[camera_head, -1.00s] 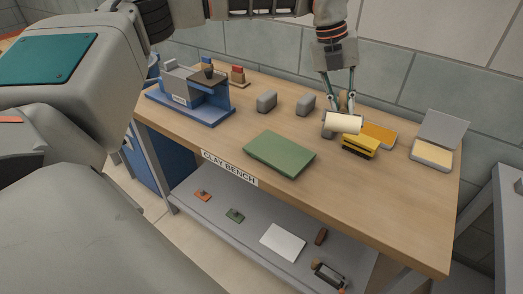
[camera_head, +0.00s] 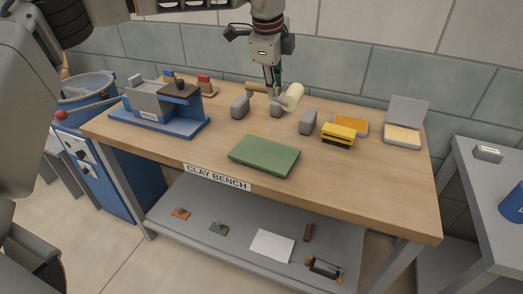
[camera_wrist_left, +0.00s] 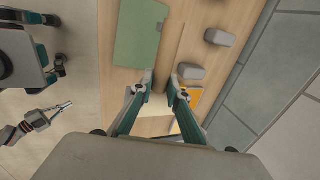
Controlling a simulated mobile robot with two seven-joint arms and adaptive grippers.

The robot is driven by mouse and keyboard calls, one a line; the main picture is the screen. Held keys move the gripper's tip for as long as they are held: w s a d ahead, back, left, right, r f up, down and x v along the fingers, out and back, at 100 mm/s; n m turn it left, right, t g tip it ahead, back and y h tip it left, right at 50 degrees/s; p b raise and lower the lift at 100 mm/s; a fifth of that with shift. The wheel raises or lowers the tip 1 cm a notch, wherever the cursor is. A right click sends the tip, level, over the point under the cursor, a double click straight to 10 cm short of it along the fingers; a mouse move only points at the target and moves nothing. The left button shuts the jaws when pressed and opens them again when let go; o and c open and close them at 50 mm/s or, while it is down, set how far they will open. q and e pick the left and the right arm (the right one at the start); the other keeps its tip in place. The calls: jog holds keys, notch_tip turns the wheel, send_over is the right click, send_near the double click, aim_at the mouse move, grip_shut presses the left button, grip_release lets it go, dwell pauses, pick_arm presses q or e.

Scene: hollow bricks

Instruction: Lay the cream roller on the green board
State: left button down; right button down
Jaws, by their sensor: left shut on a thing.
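The cream roller (camera_head: 292,96) is up at the back of the bench, with a brown handle showing at its left. My left gripper (camera_head: 275,92) is shut on it, near the middle grey block. Whether the roller touches anything below is hidden. The green board (camera_head: 265,155) lies flat at the bench's front middle, with nothing on it. It also shows in the left wrist view (camera_wrist_left: 138,35), where the fingers of my left gripper (camera_wrist_left: 159,90) are below it. My right gripper (camera_wrist_left: 60,108) shows small at that view's left; its jaws are unclear.
Grey blocks (camera_head: 308,121) stand along the back, with a yellow brick-like thing (camera_head: 338,134) to their right. A blue press (camera_head: 165,112) stands at the left and an open grey case (camera_head: 403,133) at the right.

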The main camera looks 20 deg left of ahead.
pick_arm(q)
notch_tip(320, 180, down, 19)
jog(key=shift+r+p, duration=0.1)
jog(key=shift+p, duration=0.55)
jog(key=shift+f, duration=0.25)
jog(key=c, duration=1.9)
grip_release()
